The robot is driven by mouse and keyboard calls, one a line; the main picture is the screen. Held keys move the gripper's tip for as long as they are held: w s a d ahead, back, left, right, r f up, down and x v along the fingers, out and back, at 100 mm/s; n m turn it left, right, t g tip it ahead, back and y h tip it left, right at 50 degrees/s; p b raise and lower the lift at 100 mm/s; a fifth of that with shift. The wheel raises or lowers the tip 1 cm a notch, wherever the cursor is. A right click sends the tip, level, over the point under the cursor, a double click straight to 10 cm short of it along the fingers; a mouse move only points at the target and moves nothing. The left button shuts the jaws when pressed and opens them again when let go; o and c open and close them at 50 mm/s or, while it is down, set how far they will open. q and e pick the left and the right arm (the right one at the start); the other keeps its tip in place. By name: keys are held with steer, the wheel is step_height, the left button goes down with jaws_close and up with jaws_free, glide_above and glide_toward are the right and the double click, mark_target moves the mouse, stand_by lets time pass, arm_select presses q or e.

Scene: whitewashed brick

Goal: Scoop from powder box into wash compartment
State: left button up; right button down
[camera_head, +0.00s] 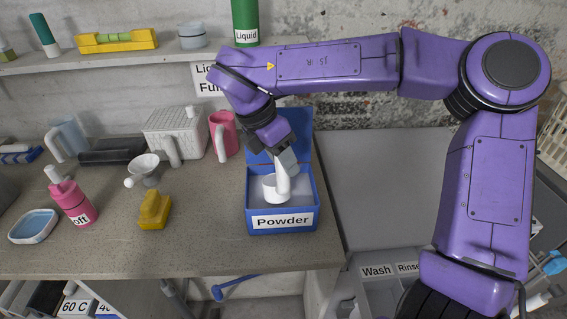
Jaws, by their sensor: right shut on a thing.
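The blue powder box (283,222) stands on the counter with its lid up and a "Powder" label on its front. A white scoop (272,188) is inside the box opening, its handle upward. My right gripper (288,163) is over the box, shut on the scoop's handle. Whether the scoop holds powder cannot be told. The drawer with compartments labelled "Wash" (376,271) and "Rinse" (408,267) is at the lower right, partly hidden by my right arm. My left gripper is not in view.
A pink cup (224,136), a white basket (174,135), a yellow object (154,210) and a pink bottle (74,203) stand left of the box. A shelf (130,58) runs above. The grey surface (385,190) right of the counter is clear.

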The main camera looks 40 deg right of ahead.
step_height(320, 180, up, 2)
steer(key=shift+s+r+t, duration=0.15)
steer(key=shift+r+t, duration=0.1)
steer(key=shift+t, duration=0.05)
steer(key=shift+r+m+t+h+p, duration=0.2)
steer(key=shift+r+t+p, duration=0.35)
steer(key=shift+r, duration=1.7)
steer(key=shift+r+m+t+h+p, duration=0.15)
steer(key=shift+r+t+p, duration=0.35)
steer(key=shift+r, duration=1.75)
steer(key=shift+f, duration=0.1)
